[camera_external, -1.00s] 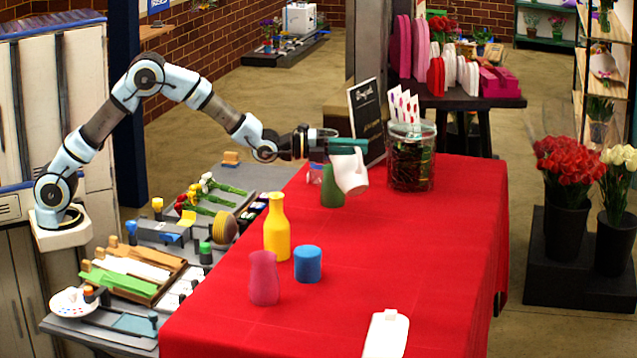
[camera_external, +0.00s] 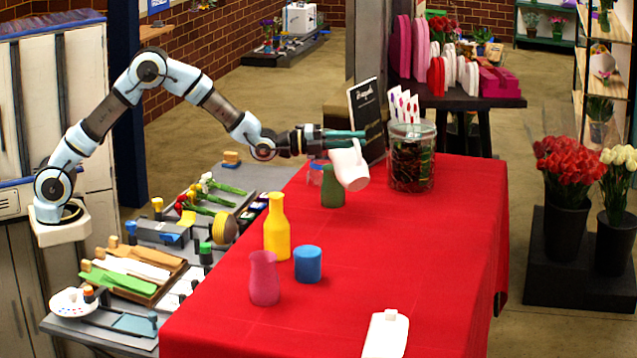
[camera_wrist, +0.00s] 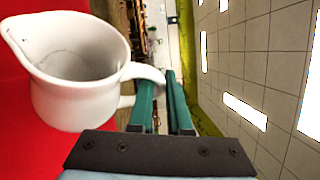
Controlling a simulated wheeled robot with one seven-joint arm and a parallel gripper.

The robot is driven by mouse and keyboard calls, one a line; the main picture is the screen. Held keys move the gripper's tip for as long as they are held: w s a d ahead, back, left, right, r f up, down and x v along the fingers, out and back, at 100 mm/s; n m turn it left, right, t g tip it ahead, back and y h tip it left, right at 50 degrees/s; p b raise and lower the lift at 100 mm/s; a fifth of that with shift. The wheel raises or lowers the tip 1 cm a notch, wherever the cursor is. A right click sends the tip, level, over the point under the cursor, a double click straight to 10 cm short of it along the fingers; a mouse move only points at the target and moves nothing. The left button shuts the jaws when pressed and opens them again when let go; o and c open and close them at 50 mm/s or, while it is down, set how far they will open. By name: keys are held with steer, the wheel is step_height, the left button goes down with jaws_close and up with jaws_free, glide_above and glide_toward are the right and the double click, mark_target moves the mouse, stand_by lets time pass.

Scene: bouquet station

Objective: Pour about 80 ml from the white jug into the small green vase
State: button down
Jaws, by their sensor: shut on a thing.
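The white jug (camera_external: 349,166) is held in the air above the red table, tilted over in the external view. My gripper (camera_external: 346,135) is shut on its handle; the green fingers also show in the wrist view (camera_wrist: 166,104) beside the jug (camera_wrist: 85,72). In the wrist view the jug's open mouth and spout show, and no stream is visible. The small green vase (camera_external: 332,190) stands upright on the table, just below and left of the jug, partly hidden by it. The level of liquid in the jug or vase cannot be made out.
A yellow bottle (camera_external: 277,228), a blue cup (camera_external: 308,264) and a pink vase (camera_external: 263,278) stand nearer on the red table (camera_external: 420,250). A glass jar (camera_external: 411,160) and a black sign (camera_external: 367,118) are close beyond the jug. The table's right part is clear.

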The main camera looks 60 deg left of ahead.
steer(key=shift+a+r+n+t+p, duration=0.6)
steer(key=shift+a+r+n+p, duration=0.5)
steer(key=shift+n, duration=0.3)
stand_by(1.3)
steer(key=shift+a+r+n+t+b, duration=0.1)
steer(key=shift+a+n+t+b, duration=0.2)
steer(key=shift+a+n+b, duration=0.65)
steer(key=shift+r+b, duration=0.2)
steer(key=shift+b, duration=0.55)
steer(key=shift+d+r+m+p, duration=0.1)
steer(key=shift+d+m+p, duration=0.35)
steer(key=shift+p, duration=0.5)
steer(key=shift+d+f+m+p, duration=0.25)
steer(key=shift+d+m+p, duration=0.15)
steer(key=shift+d+p, duration=0.45)
steer(key=shift+s+d+f+m+g+b, duration=0.1)
steer(key=shift+d+f+m+g+b, duration=0.55)
steer(key=shift+f+m+b, duration=0.2)
steer(key=shift+d, duration=0.1)
steer(key=shift+d+f+m+g+b, duration=0.55)
steer(key=shift+d+f+m+b, duration=0.2)
steer(key=shift+m, duration=0.2)
steer(key=shift+d+f+m+b, duration=0.25)
steer(key=shift+f+m+b, duration=0.2)
steer(key=shift+m, duration=0.15)
